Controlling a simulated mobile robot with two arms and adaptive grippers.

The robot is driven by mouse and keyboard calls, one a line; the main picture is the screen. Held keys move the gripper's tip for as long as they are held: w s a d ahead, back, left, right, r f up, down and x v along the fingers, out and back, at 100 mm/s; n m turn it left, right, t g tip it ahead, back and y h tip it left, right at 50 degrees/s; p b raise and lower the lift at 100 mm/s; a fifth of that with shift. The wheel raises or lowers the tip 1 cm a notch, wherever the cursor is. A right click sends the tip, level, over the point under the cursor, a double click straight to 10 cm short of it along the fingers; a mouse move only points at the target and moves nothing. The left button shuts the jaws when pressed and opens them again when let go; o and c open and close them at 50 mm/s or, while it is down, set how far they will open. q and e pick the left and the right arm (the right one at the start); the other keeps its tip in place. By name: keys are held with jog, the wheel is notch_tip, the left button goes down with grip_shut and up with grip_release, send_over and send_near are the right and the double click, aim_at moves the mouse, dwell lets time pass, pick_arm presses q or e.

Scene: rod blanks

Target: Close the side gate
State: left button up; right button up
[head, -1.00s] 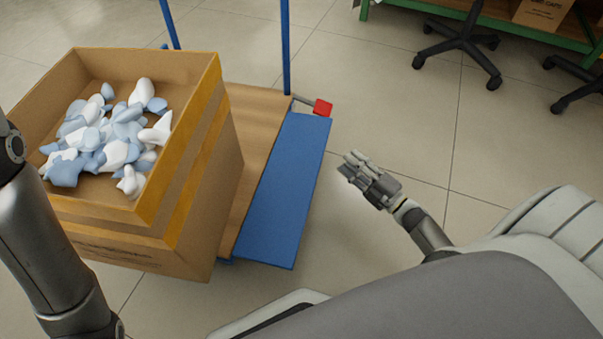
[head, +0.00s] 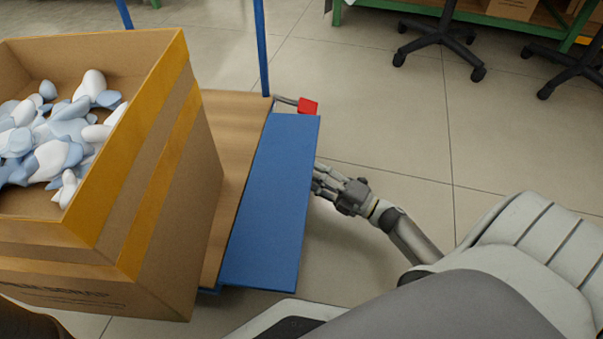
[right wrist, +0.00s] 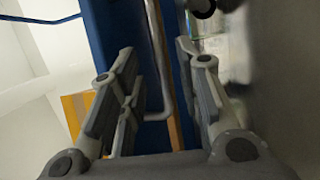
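The side gate is a blue panel (head: 268,205) along the right side of a cart with a wooden deck (head: 232,130). It is swung down and outward, its broad face turned up. A red-handled latch (head: 308,106) is at its far end. My right gripper (head: 319,181) is at the panel's outer edge, its fingertips partly hidden by it; contact is unclear. In the right wrist view, the gripper (right wrist: 157,55) is open, with the blue panel (right wrist: 104,30) and a bent metal rod (right wrist: 155,60) beyond the fingers. My left gripper is out of view.
A large cardboard box (head: 165,190) full of white and blue pieces stands on the deck. A blue post (head: 261,45) rises at the cart's far end. Wheeled chairs (head: 440,36) and a green-framed bench (head: 480,15) are at the back. The floor at right is clear.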

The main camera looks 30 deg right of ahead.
aim_at(302, 169)
jog(key=shift+b+x, duration=0.7)
jog(key=shift+x, duration=1.45)
jog(key=shift+c, duration=0.5)
grip_shut()
